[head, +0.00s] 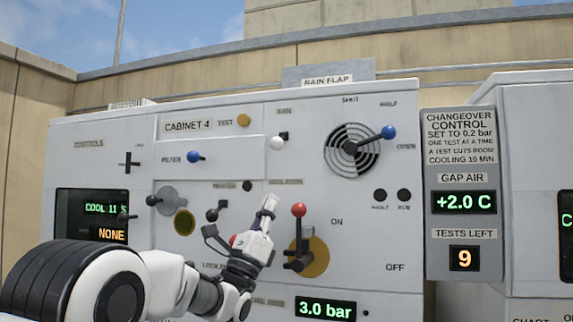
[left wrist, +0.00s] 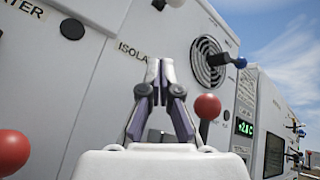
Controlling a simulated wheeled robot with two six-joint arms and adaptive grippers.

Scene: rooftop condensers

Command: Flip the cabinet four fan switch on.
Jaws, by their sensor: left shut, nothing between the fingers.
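Cabinet four (head: 390,260) is a white panel with a "CABINET 4" label. A small switch with a white knob (head: 277,143) sits upper middle, under a blurred label that looks like "FAN"; its lever tips down-left. In the left wrist view, a white knob (left wrist: 176,3) shows at the top edge, likely the same one. My left gripper (head: 270,203) is shut and empty, pointing up, below the switch and apart from it. In the left wrist view, the closed fingertips (left wrist: 160,66) are in front of the panel near the "ISOLATOR" label. My right gripper is not in view.
A red-knobbed lever (head: 299,210) stands just right of my left gripper. Another red knob (left wrist: 14,152) is partly hidden by it in the head view. A blue-knobbed lever (head: 388,133) crosses the round grille. A blue filter knob (head: 193,157) sits left.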

